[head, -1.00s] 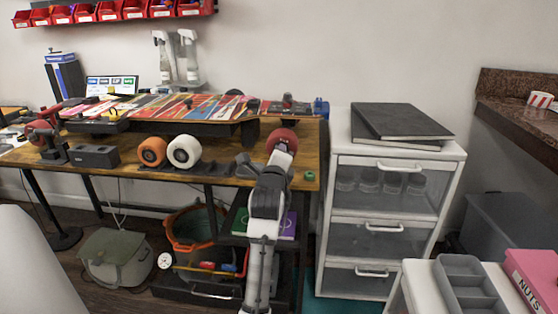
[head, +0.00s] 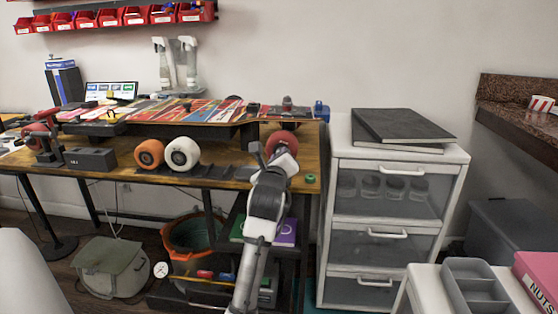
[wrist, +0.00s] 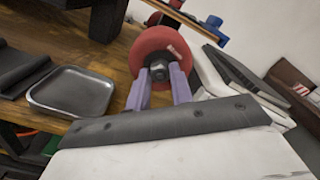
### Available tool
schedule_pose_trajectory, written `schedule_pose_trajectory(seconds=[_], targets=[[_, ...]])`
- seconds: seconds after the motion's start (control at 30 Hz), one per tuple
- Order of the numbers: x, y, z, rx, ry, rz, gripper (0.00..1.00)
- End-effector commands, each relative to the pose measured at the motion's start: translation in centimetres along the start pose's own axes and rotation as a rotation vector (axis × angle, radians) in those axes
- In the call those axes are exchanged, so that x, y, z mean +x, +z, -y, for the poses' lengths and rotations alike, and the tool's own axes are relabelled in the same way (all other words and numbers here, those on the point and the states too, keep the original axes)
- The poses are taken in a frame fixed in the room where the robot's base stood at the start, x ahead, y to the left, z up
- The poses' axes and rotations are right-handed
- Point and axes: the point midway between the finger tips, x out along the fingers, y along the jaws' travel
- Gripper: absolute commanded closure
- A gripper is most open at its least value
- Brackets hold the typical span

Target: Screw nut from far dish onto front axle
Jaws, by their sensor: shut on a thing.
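A red wheel (head: 284,139) sits at the right end of the colourful skateboard (head: 190,110) on the wooden bench. In the wrist view the red wheel (wrist: 140,50) is straight ahead, with a dark nut (wrist: 158,73) at its centre. My gripper (wrist: 159,80) has its two purple fingers on either side of this nut, shut on it, close against the wheel face. The axle end is hidden behind the nut, so I cannot tell how far the nut is on. A dark square dish (wrist: 72,92) on the bench looks empty in the wrist view.
An orange wheel (head: 149,154) and a white wheel (head: 182,154) stand at the bench front. A small green ring (head: 310,178) lies near the bench's right corner. A white drawer unit (head: 345,152) stands close right of the bench.

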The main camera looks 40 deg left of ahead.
Motion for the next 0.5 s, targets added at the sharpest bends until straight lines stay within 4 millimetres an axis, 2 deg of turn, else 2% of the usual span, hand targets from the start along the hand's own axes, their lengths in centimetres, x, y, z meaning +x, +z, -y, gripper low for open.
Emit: schedule_pose_trajectory(seconds=[0.17,0.5], targets=[[-0.02,-0.21,-0.34,0.052,0.003,-0.001,0.94],[0.01,-0.11,-0.23,0.474,0.003,-0.001,0.94]])
